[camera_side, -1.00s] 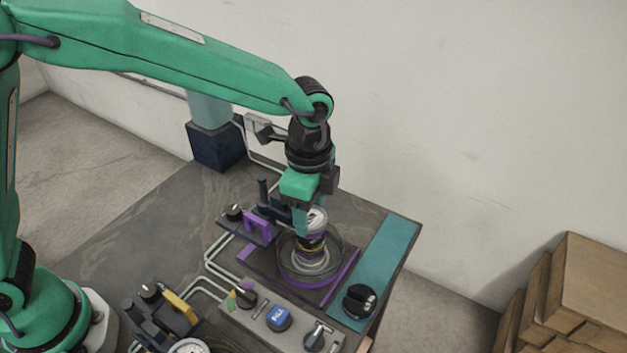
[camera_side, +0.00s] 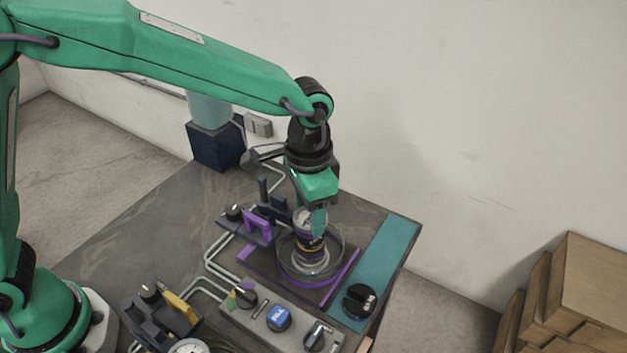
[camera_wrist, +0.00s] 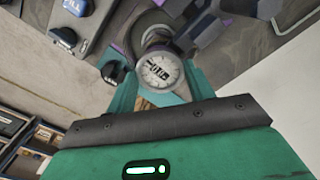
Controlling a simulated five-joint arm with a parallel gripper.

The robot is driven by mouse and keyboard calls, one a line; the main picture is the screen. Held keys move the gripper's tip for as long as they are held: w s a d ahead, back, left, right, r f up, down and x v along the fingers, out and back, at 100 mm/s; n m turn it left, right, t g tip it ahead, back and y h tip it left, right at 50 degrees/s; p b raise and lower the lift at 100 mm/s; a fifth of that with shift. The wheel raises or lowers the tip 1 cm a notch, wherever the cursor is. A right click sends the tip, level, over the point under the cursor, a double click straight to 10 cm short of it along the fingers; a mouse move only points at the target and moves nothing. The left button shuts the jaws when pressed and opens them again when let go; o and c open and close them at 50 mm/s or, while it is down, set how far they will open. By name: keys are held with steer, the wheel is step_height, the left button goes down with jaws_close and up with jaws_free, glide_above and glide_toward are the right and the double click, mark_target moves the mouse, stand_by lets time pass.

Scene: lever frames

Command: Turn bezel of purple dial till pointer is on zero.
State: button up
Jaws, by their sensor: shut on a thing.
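The purple dial (camera_side: 309,245) stands upright on a dark plate with purple edging, inside a clear round dish-like ring (camera_side: 283,262). It is a can-shaped gauge with purple and dark bands. My gripper (camera_side: 311,222) points down over it and is shut on its bezel; one teal finger shows at its near right side. In the wrist view the pale round face (camera_wrist: 160,72) lies between my teal fingers, with tick marks around its rim and dark marks in the middle. The face is too small to tell where the pointer stands against zero.
A purple handle (camera_side: 257,226) stands close left of the dial. A black knob (camera_side: 359,300) sits on the teal strip (camera_side: 386,250) to the right. In front are a panel with a blue knob (camera_side: 278,318), a yellow handle (camera_side: 181,306) and a second gauge (camera_side: 189,346).

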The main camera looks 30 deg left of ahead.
mark_target(308, 216)
stand_by(0.3)
steer(key=o, duration=1)
steer(key=shift+r, duration=0.1)
step_height(308, 216, up, 8)
steer(key=shift+f, duration=0.15)
steer(key=shift+a, duration=0.1)
